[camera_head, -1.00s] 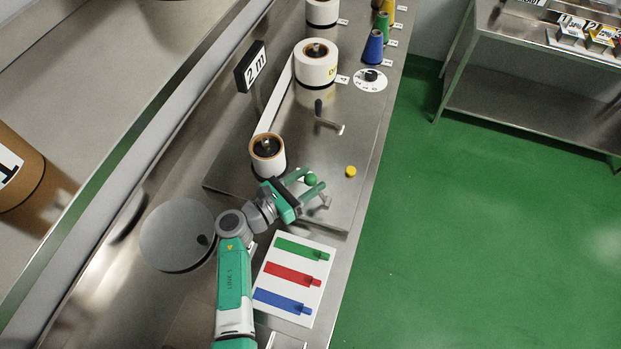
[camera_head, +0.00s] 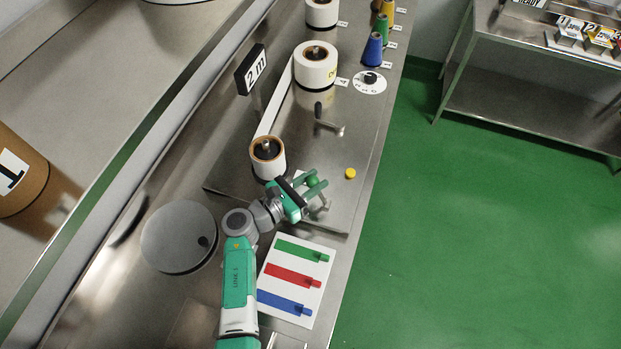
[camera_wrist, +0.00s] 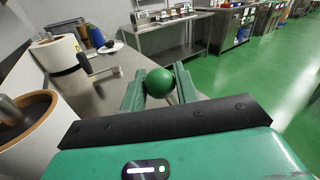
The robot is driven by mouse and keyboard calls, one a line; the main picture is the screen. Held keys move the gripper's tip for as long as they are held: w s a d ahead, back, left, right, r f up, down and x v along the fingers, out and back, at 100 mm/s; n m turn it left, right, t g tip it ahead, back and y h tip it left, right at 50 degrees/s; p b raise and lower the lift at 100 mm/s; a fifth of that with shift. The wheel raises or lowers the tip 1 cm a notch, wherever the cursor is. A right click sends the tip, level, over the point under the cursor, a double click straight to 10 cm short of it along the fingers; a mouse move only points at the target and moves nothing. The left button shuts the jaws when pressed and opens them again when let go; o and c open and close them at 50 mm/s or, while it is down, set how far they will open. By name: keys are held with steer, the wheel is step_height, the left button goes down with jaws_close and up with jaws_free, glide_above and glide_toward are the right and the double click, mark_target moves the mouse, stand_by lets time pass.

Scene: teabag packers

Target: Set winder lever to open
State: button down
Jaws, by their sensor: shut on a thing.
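The winder lever ends in a round green knob (camera_head: 312,181), which also shows in the wrist view (camera_wrist: 159,82). My gripper (camera_head: 316,184) is shut on this knob, with one green finger on each side of it. In the wrist view the two fingers (camera_wrist: 158,88) flank the ball. The lever's metal foot (camera_head: 323,206) shows just beyond the fingers on the steel winder plate (camera_head: 345,190). Most of the lever's shaft is hidden by my gripper. No label for the lever's positions is readable.
A wound roll (camera_head: 267,157) stands close left of my gripper, and a larger roll (camera_head: 316,66) stands farther back. A crank (camera_head: 328,122) and a yellow button (camera_head: 350,173) are on the plate. A card with green, red and blue bars (camera_head: 296,280) lies in front.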

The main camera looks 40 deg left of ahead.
steer(key=shift+w+d+r+m+g+p, duration=0.25)
steer(key=shift+d+r+m+g+p, duration=0.3)
steer(key=shift+p, duration=0.5)
steer(key=w+d+f+m+g+y+p, duration=0.1)
steer(key=w+d+m+g+y+p, duration=0.1)
steer(key=d+m+p, duration=0.3)
steer(key=w+d+g+p, duration=0.1)
steer(key=d+p, duration=0.1)
steer(key=p, duration=0.1)
steer(key=shift+w+f+y+p, duration=0.15)
steer(key=shift+y+p, duration=0.15)
steer(key=shift+y, duration=0.1)
steer(key=shift+f+g, duration=0.1)
steer(key=shift+g, duration=0.15)
steer(key=c, duration=1.1)
jaws_free()
steer(key=p+v, duration=0.1)
steer(key=v, duration=0.6)
steer(key=shift+s, duration=0.35)
steer(key=shift+d, duration=0.1)
